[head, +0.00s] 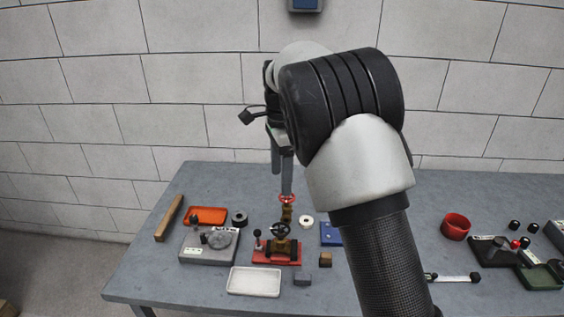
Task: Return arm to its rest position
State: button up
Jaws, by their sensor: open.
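My arm (375,250) rises from the bottom of the head view and bends at a large black and grey joint over the table. My gripper (282,184) hangs at its far end, pointing down, partly hidden by the arm. Its fingers are apart and I see nothing held between them. A small red handwheel (287,198) on a brass fitting shows just below the fingertips; whether they touch it I cannot tell. In front of it stands the red pump base (275,257) with a black handwheel (281,230).
The grey table (210,295) stands against a block wall. It carries an orange tray (207,215), a grey plate with a round part (205,250), a white tray (254,281), a wooden bar (168,218) and a red bowl (456,226). Black fixtures stand at right. Air above the table's left is clear.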

jog(key=s+d+r+n+t+y+p, duration=0.1)
jog(key=s+d+r+n+t+p, duration=0.15)
jog(key=s+d+r+n, duration=0.75)
jog(key=s+d+r+n+t, duration=0.1)
jog(key=s+d+n, duration=0.1)
jog(key=s, duration=0.8)
jog(key=s+d+r+n+t+h+p, duration=0.1)
jog(key=s+d, duration=0.3)
jog(key=s, duration=0.7)
jog(key=shift+s+d+r+n+t, duration=0.3)
jog(key=shift+r+n+t, duration=0.25)
jog(key=shift+r+n, duration=0.15)
